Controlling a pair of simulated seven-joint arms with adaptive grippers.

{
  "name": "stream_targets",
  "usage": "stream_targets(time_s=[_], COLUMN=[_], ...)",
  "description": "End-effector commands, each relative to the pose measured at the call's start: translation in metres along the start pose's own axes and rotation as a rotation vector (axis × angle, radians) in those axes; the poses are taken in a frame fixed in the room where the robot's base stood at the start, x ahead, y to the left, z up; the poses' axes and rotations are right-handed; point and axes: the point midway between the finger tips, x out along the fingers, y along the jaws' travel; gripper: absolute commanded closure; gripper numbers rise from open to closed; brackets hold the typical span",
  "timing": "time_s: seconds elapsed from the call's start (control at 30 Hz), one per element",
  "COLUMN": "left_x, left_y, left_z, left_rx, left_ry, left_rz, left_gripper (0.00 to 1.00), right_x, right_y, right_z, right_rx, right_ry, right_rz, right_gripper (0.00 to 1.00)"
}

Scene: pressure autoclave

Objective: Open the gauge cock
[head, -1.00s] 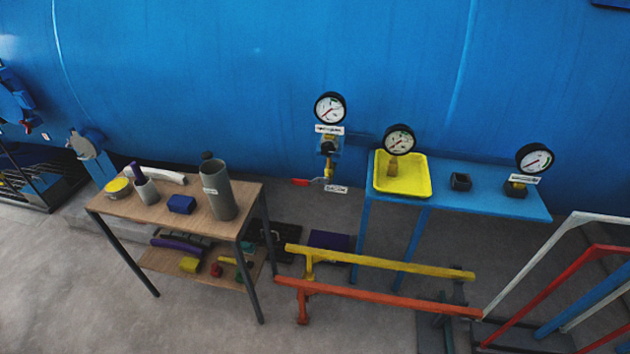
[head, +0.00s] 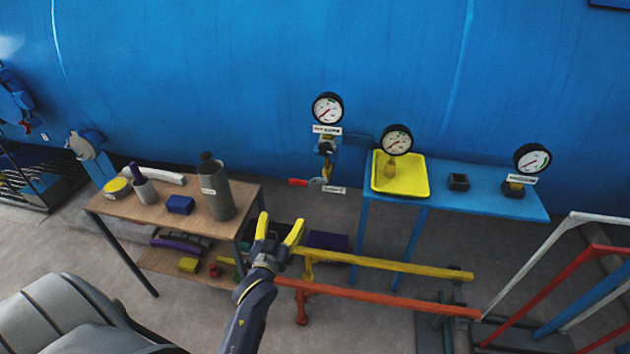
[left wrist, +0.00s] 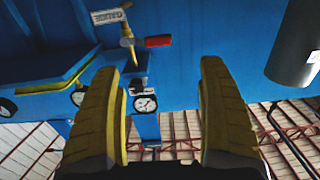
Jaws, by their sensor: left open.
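The gauge cock (head: 327,172) is a brass valve on the blue vessel below a pressure gauge (head: 327,108). Its red handle (head: 298,182) lies about level and points left. A white tag (head: 334,189) hangs beside it. In the left wrist view the brass cock (left wrist: 127,36), red handle (left wrist: 158,41) and tag (left wrist: 108,16) show beyond the fingers. My left gripper (head: 279,232) has yellow fingers, is open and empty, and is below and left of the handle, apart from it. In the left wrist view the open fingers (left wrist: 160,80) frame the area. My right gripper is not in view.
A wooden table (head: 140,208) with a grey flask (head: 216,190) stands at left. A blue bench (head: 480,198) at right holds a yellow tray (head: 402,187) and two gauges. Yellow (head: 390,266) and orange (head: 390,299) rails run low in front.

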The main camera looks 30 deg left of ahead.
Motion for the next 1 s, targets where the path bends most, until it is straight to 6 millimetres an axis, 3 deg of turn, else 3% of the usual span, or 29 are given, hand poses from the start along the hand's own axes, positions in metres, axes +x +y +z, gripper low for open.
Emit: stream_targets(time_s=[0.1, 0.27, 1.0], left_x=[-0.001, 0.011, 0.137], left_y=[-0.002, -0.001, -0.002], left_z=[-0.017, -0.017, -0.019], left_rx=[-0.008, -0.021, -0.021], left_ry=[0.028, 0.026, 0.024], left_rz=[-0.003, -0.002, -0.002], left_gripper=[0.24, 0.24, 0.24], right_x=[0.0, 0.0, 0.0], right_y=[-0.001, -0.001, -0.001], right_z=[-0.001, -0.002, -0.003], right_rx=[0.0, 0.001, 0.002], right_ry=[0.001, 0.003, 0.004], right_rz=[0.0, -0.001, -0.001], right_gripper=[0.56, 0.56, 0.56])
